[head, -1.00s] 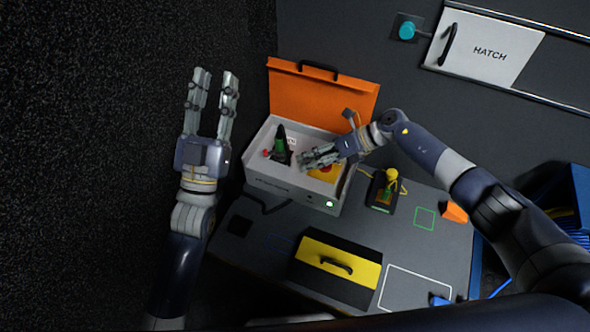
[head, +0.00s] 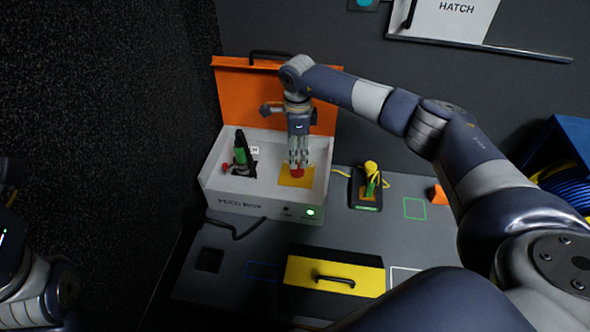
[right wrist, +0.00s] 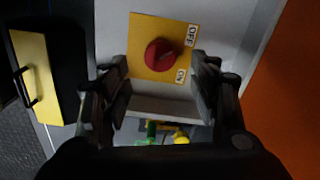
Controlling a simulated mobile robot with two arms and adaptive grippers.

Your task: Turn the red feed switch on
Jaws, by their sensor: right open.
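The red feed switch is a red rotary knob (right wrist: 160,54) on a yellow plate (right wrist: 141,38) inside the white box (head: 250,208). In the right wrist view, OFF and ON labels sit on the plate's right side. The knob's ridge appears slanted, but I cannot tell its setting. In the head view the knob (head: 297,172) shows just below my right fingertips. My right gripper (head: 298,163) points down over the plate. In the right wrist view its open fingers (right wrist: 163,78) stand on either side of the knob, apart from it. My left gripper is out of view.
A green-handled device (head: 241,150) stands in the box's left part. The orange lid (head: 235,100) is raised behind. A yellow-topped device (head: 370,170) is right of the box. A yellow-and-black case (head: 340,285) lies in front. A green lamp (head: 311,212) glows on the box front.

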